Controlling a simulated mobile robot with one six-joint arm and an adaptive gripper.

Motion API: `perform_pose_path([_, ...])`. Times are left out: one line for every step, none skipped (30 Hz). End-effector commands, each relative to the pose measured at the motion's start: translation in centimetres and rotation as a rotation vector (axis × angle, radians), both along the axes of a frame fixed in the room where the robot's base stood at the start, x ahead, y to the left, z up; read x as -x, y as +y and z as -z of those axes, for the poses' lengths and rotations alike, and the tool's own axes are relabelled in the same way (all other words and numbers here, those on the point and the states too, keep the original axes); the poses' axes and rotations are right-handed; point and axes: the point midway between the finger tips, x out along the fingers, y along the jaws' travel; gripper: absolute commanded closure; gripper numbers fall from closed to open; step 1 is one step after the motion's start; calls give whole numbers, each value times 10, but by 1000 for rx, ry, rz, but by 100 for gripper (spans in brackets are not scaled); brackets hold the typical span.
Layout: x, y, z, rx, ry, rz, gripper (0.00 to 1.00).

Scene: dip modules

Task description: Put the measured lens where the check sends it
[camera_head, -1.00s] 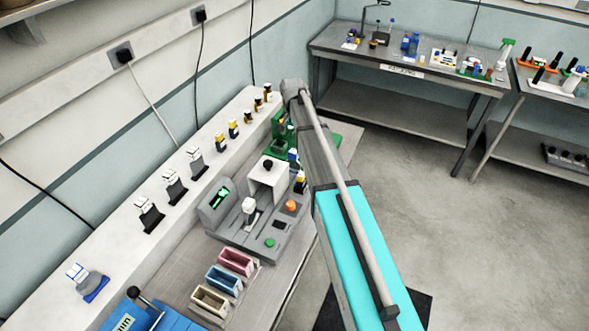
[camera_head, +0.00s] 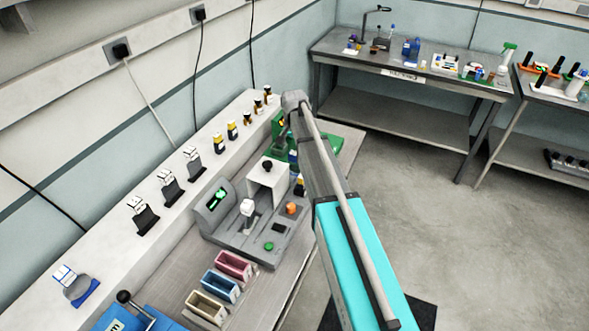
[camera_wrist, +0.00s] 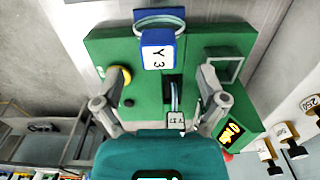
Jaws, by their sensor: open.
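In the wrist view a green fixture (camera_wrist: 140,103) lies under my gripper (camera_wrist: 160,88). The fingers are open and apart, on either side of its middle. Between them a thin, pale, edge-on piece that looks like the lens (camera_wrist: 175,95) stands in a dark slot, with a small white tag (camera_wrist: 176,121) at its lower end. A blue holder marked "Y 3" (camera_wrist: 157,50) stands at the fixture's far side. A dark display with a yellow symbol (camera_wrist: 231,133) is at its right. In the head view my arm partly hides the green fixture (camera_head: 277,126).
A grey instrument (camera_head: 222,228) with a green-lit display stands nearer on the bench. Pink (camera_head: 236,263), blue (camera_head: 222,284) and yellowish (camera_head: 207,305) open bins stand before it. Tagged stands and small bottles line the wall ledge (camera_head: 110,238). Another table (camera_head: 410,72) stands at the back.

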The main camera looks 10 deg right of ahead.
Motion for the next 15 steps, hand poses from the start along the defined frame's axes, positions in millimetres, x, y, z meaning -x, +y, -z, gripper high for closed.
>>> perform_pose_path([0, 0, 0, 0, 0, 0, 9])
perform_pose_path([0, 0, 0, 0, 0, 0, 9])
perform_pose_path([0, 0, 0, 0, 0, 0, 9])
perform_pose_path([0, 0, 0, 0, 0, 0, 9])
perform_pose_path([0, 0, 0, 0, 0, 0, 9])
perform_pose_path([0, 0, 1, 0, 0, 1, 9])
perform_pose_path([0, -1, 2, 0, 0, 1, 9])
perform_pose_path([0, -1, 3, 0, 0, 1, 9])
perform_pose_path([0, -1, 4, 0, 0, 1, 9])
perform_pose_path([0, -1, 6, 0, 0, 1, 9])
perform_pose_path([0, -1, 7, 0, 0, 1, 9])
perform_pose_path([0, -1, 10, 0, 0, 1, 9])
perform_pose_path([0, -1, 12, 0, 0, 1, 9])
perform_pose_path([1, -1, 14, 0, 0, 1, 9])
perform_pose_path([1, -1, 17, 0, 0, 1, 9])
